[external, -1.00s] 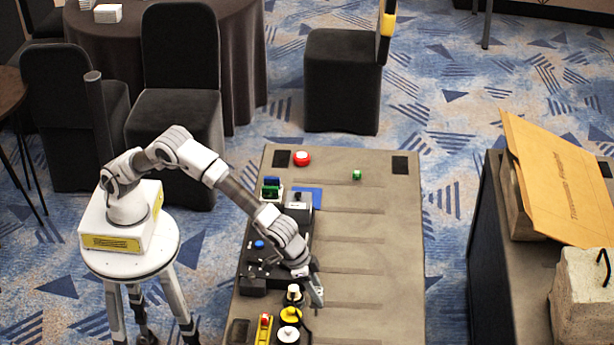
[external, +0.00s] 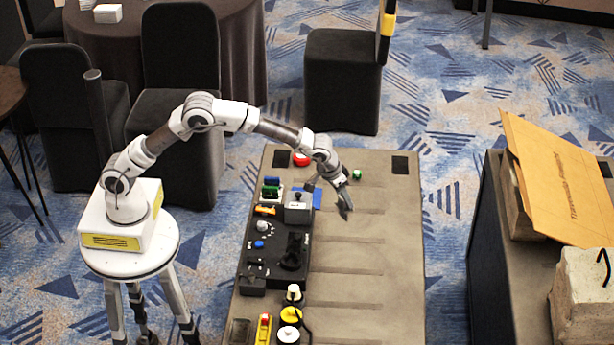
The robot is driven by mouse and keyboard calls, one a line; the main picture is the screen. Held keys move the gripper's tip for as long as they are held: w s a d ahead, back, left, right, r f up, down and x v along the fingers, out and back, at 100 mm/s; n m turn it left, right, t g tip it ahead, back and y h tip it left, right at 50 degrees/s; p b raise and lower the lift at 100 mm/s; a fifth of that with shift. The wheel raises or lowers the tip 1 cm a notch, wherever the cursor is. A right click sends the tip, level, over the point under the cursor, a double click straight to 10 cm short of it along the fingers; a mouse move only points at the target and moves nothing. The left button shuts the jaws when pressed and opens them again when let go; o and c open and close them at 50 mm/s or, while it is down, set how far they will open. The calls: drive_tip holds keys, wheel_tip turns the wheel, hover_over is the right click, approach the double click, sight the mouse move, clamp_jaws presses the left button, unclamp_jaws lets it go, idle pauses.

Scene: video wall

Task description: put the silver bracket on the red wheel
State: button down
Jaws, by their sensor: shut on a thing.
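I do not see a silver bracket clearly elsewhere.
The grey table (external: 370,270) is clear on its right side. A grey box with a knob (external: 298,212), a blue flat piece (external: 317,200), a black tray (external: 262,266) and a yellow round piece (external: 291,314) line its left side.

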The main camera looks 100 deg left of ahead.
drive_tip(key=s+a+r+n+g+y, duration=0.15)
drive_tip(key=s+a, duration=0.35)
drive_tip(key=a, duration=0.6)
drive_tip(key=s+a+n, duration=0.3)
drive_tip(key=s+a, duration=0.1)
drive_tip(key=a, duration=0.6)
drive_tip(key=s+a+n+g, duration=0.15)
drive_tip(key=s+a, duration=0.35)
drive_tip(key=a, duration=0.6)
drive_tip(key=shift+t, duration=0.5)
drive_tip(key=shift+s+a+f+b, duration=0.15)
drive_tip(key=shift+s+a+f, duration=0.3)
drive_tip(key=shift+a+f, duration=1.4)
drive_tip(key=shift+s+a+f+b, duration=0.1)
drive_tip(key=shift+s+a+f, duration=0.35)
drive_tip(key=shift+a+f, duration=1.35)
drive_tip(key=shift+s+a+f+b, duration=0.15)
drive_tip(key=shift+s+a+f, duration=0.3)
drive_tip(key=shift+a+f, duration=1.4)
drive_tip(key=shift+a, duration=0.15)
drive_tip(key=shift+f, duration=0.15)
drive_tip(key=shift+c, duration=2.2)
unclamp_jaws()
